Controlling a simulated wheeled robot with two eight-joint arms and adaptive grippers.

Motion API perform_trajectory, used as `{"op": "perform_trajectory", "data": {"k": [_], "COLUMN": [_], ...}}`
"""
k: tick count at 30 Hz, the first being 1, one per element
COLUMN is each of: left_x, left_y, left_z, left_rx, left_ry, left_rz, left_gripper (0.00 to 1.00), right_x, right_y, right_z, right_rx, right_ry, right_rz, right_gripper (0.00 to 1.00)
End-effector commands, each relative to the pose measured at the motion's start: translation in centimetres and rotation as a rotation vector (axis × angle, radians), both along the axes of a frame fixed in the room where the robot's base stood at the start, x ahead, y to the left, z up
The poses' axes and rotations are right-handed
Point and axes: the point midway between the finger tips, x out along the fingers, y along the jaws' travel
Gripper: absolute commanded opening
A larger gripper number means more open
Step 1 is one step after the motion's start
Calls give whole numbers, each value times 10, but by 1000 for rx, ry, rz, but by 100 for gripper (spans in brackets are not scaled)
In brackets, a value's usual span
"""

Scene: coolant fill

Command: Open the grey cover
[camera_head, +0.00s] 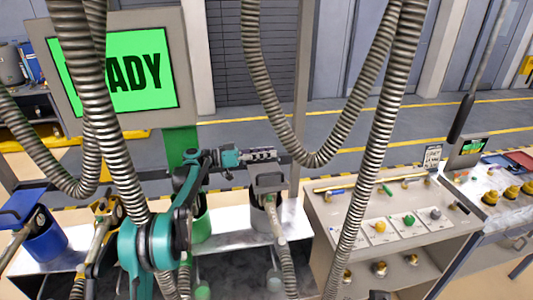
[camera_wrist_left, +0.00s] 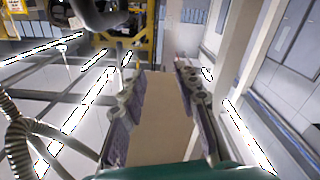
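The grey cover (camera_head: 268,181) is a small flat grey piece at the top of the grey container (camera_head: 262,218), in the middle of the head view. A hose with a pale nozzle (camera_head: 271,210) hangs in front of that container and hides part of it. My left gripper (camera_head: 262,155), on a teal arm, is just above and behind the cover in the picture; I cannot tell whether they touch. In the left wrist view its two fingers (camera_wrist_left: 160,105) stand apart. A plain tan surface shows between them, and the grey cover cannot be made out there. My right gripper is not in view.
Blue (camera_head: 44,240), yellow (camera_head: 108,212) and green (camera_head: 200,222) stations stand left of the grey one. Ribbed hoses (camera_head: 270,105) hang across the view. A screen (camera_head: 120,72) shows green, its text partly hidden. A beige console (camera_head: 400,215) with buttons stands right.

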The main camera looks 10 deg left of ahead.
Motion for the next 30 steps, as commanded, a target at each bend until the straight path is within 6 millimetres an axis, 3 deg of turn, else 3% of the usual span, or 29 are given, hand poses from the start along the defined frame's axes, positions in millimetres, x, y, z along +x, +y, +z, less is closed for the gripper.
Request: {"op": "perform_trajectory", "data": {"k": [8,21,30], "left_x": [-2,-28,-37], "left_y": [7,89,114], "left_z": [0,0,0], "left_rx": [0,0,0], "left_ry": [0,0,0], "left_rz": [0,3,-1], "left_gripper": [31,31,31], "right_x": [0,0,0], "right_y": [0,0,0], "right_z": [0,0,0], "right_rx": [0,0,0], "right_ry": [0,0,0], "right_rz": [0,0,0], "right_gripper": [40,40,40]}}
